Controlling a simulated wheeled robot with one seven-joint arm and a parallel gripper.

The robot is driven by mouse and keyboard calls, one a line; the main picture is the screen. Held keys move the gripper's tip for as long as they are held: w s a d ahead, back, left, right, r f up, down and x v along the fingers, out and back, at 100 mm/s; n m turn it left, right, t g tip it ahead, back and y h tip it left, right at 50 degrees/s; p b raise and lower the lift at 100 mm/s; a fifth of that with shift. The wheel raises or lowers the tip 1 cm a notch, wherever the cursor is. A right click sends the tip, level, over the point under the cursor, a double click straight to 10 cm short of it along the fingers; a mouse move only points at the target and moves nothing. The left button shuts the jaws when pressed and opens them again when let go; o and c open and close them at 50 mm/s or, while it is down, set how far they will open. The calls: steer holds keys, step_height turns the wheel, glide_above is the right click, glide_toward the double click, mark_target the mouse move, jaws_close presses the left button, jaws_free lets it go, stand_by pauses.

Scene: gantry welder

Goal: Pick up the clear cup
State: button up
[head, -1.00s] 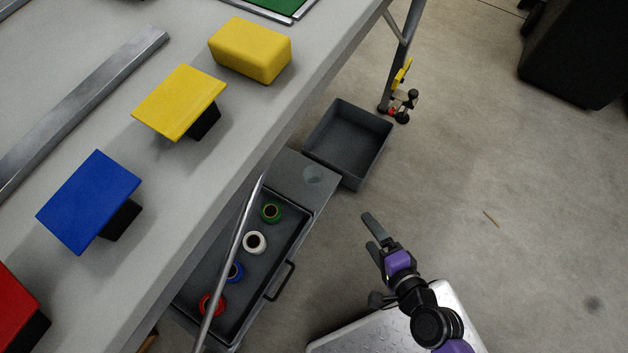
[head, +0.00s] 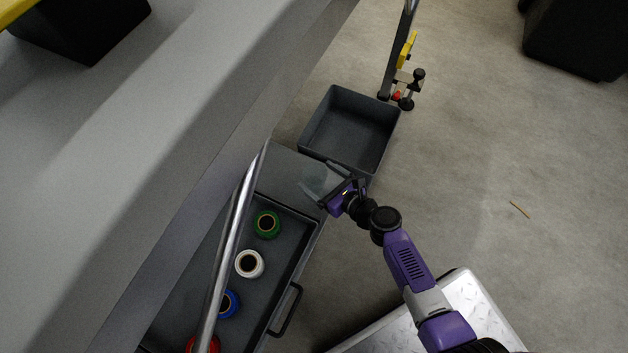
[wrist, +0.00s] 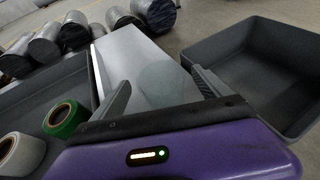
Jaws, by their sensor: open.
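The clear cup (head: 313,177) stands on the flat grey surface at the end of the drawer unit, beside the grey bin. It is faint and see-through, and it also shows in the wrist view (wrist: 158,78). My gripper (head: 322,182) is open and reaches in from the right at the cup. In the wrist view the two fingers (wrist: 162,88) are spread, with the cup's faint outline between and ahead of them. I cannot tell whether a finger touches the cup.
A drawer tray (head: 290,250) holds green, white, blue and red rolls. An empty grey bin (head: 322,110) lies just beyond the cup. The workbench edge (head: 250,90) and a metal rod (head: 235,235) are at the left. Dark cylinders (wrist: 75,30) lie behind. The floor at right is open.

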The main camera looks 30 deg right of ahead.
mark_target(308, 170)
steer(key=b+x, duration=0.2)
steer(key=x, duration=0.3)
steer(key=shift+w+f+b, duration=0.15)
steer(key=shift+f+b, duration=0.1)
steer(key=shift+b, duration=0.05)
steer(key=c, duration=1.4)
steer(key=shift+r, duration=0.1)
steer(key=shift+c, duration=0.2)
